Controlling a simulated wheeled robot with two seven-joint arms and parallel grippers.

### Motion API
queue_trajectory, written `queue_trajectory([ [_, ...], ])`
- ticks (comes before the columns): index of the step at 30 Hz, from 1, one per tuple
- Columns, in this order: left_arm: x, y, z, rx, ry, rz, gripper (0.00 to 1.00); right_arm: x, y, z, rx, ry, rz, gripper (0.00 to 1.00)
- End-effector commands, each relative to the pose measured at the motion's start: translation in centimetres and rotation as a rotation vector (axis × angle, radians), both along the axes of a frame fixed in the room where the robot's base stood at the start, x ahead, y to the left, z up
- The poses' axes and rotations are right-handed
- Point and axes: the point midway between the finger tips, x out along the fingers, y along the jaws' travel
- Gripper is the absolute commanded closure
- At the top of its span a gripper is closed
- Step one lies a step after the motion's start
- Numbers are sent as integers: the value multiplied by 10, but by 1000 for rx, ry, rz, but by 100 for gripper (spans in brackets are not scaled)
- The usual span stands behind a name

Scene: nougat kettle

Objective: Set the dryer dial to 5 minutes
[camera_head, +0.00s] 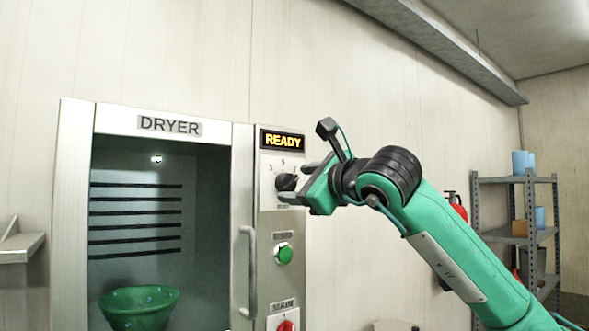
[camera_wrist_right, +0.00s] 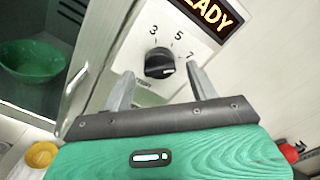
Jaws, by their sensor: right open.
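The dryer (camera_head: 241,112) stands at the left of the head view, its panel reading READY. The black round dial (camera_head: 286,182) sits on a white plate under that display; in the right wrist view the dial (camera_wrist_right: 158,62) has the marks 3, 5 and 7 around it. A pale line shows on its lower right face; which mark it points at I cannot tell. My right gripper (camera_head: 296,182) is open in front of the dial. In the wrist view its fingers (camera_wrist_right: 160,78) stand on either side of the dial; contact is not clear. My left gripper is not in view.
Below the dial are a green button (camera_head: 285,254) and a red MAIN switch (camera_head: 286,326). A vertical door handle (camera_head: 249,272) stands left of the panel. A green bowl (camera_head: 139,306) is inside the dryer. A shelf rack (camera_head: 529,236) and a fire extinguisher (camera_head: 456,206) are at the right.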

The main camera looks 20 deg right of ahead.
Motion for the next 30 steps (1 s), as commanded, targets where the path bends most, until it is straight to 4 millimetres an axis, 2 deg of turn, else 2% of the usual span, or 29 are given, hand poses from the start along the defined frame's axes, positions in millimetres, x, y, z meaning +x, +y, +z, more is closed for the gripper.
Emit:
queue_trajectory([
  [1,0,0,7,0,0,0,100,6,2,3,1,1,1,41],
  [6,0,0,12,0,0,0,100,17,6,1,1,0,1,41],
  [16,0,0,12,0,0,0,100,19,7,-1,0,-1,1,41],
  [23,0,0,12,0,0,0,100,18,7,0,0,-1,1,85],
  [30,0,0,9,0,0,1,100,18,7,-1,-15,-6,1,86],
])
